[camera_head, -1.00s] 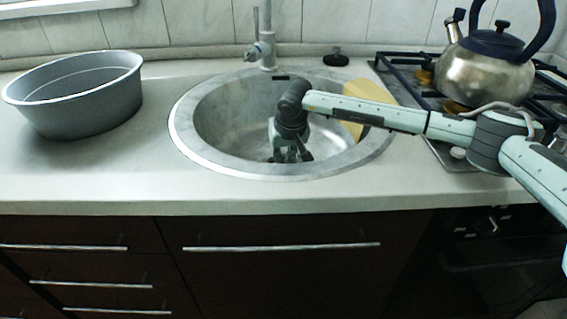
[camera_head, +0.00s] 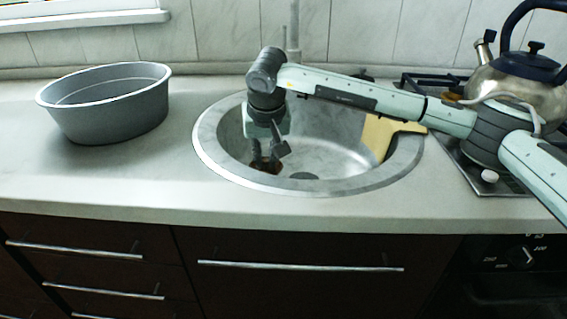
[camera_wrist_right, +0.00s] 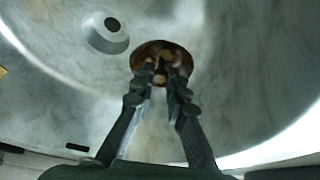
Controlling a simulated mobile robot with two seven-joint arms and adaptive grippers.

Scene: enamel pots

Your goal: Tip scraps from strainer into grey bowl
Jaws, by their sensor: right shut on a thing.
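The grey bowl (camera_head: 110,115) stands on the counter left of the sink, its inner bottom hidden from this angle. My right gripper (camera_head: 266,163) points down into the left part of the sink. It is shut on a small brown round strainer (camera_head: 270,169), mostly hidden by the fingers in the head view. In the right wrist view the strainer (camera_wrist_right: 147,50) shows beyond the fingertips (camera_wrist_right: 165,75), with some brownish lumps in it that look like scraps. My left gripper is not in view.
The sink (camera_head: 215,160) has a bare drain (camera_head: 303,176), also in the right wrist view (camera_wrist_right: 104,32). A yellow board-like thing (camera_head: 377,137) leans at the sink's right side. A kettle (camera_head: 515,90) stands on the stove at right. The counter between bowl and sink is clear.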

